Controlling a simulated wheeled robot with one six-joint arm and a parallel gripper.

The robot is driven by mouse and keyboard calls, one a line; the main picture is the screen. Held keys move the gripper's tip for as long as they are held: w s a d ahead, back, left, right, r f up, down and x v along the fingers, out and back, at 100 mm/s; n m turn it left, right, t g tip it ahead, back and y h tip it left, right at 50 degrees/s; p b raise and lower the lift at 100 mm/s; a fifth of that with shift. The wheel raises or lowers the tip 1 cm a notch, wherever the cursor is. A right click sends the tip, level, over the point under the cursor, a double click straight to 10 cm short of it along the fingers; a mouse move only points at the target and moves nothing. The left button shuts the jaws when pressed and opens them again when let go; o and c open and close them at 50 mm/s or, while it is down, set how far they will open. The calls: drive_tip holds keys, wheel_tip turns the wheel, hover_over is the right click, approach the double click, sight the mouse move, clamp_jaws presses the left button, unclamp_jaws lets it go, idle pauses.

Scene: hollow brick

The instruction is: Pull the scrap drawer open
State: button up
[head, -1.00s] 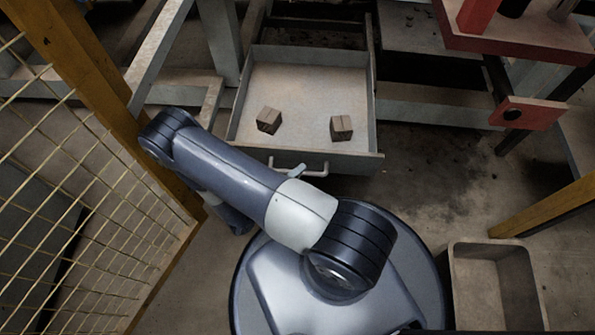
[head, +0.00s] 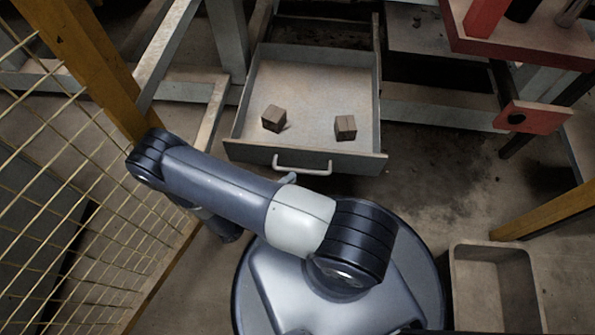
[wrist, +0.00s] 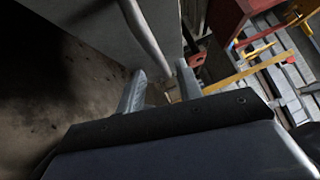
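The scrap drawer (head: 310,85) is pulled well out of the grey bench in the head view, with two small brown blocks, one left (head: 274,118) and one right (head: 345,127), lying inside. Its pale bar handle (head: 303,170) is on the front panel (head: 355,163); the handle also shows in the wrist view (wrist: 147,38). My gripper (wrist: 160,80) has its two fingers apart, with the end of the handle just ahead of the fingertips. In the head view only a fingertip (head: 289,179) shows, just below the handle; my arm hides the rest.
A yellow-framed mesh fence (head: 75,190) stands close on the left. An empty grey bin (head: 495,290) sits on the floor at lower right. A red machine part (head: 533,116) juts out at right.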

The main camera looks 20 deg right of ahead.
sight(302, 170)
drive_tip(key=v, duration=0.5)
drive_tip(key=shift+s+a+p, duration=0.1)
drive_tip(key=shift+a+p, duration=0.2)
drive_tip(key=shift+a, duration=0.05)
drive_tip(key=b+x, duration=0.2)
drive_tip(key=x, duration=0.9)
